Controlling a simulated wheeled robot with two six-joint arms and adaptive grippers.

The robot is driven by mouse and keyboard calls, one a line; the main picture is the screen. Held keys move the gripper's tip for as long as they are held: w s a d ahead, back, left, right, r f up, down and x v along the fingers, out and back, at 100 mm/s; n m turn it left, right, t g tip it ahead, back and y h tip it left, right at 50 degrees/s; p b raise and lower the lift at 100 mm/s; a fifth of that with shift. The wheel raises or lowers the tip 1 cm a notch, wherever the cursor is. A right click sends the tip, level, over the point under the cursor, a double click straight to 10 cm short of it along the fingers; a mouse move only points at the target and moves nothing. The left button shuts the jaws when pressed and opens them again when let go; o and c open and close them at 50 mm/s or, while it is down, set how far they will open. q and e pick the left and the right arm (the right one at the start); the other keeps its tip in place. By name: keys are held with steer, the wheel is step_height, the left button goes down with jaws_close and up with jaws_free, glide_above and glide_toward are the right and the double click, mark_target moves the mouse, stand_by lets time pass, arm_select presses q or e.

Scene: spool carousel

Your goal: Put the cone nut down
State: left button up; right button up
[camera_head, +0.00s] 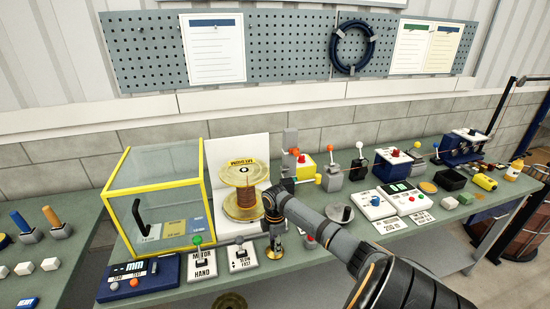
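The cone nut (274,253) is a small brass-coloured piece at the front edge of the green bench, right of the SLOW/FAST switch. My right gripper (275,239) points down directly above it, with its fingers close together at the nut's top, and looks shut on it. The fingers hide the upper part of the nut. Whether its underside touches the bench is hard to tell. My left gripper is not in view.
A wire spool (243,176) stands just behind my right gripper. A yellow-framed clear guard box (158,190) stands to the left. The MOTOR/HAND switch (203,264) and SLOW/FAST switch (242,256) are close by on the left. A grey round lid (339,212) and meters lie to the right.

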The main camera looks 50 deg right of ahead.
steer(key=shift+o, duration=0.9)
steer(key=shift+r, duration=0.25)
step_height(320, 180, up, 12)
steer(key=b, duration=0.2)
steer(key=shift+b, duration=0.35)
steer(key=shift+f, duration=0.15)
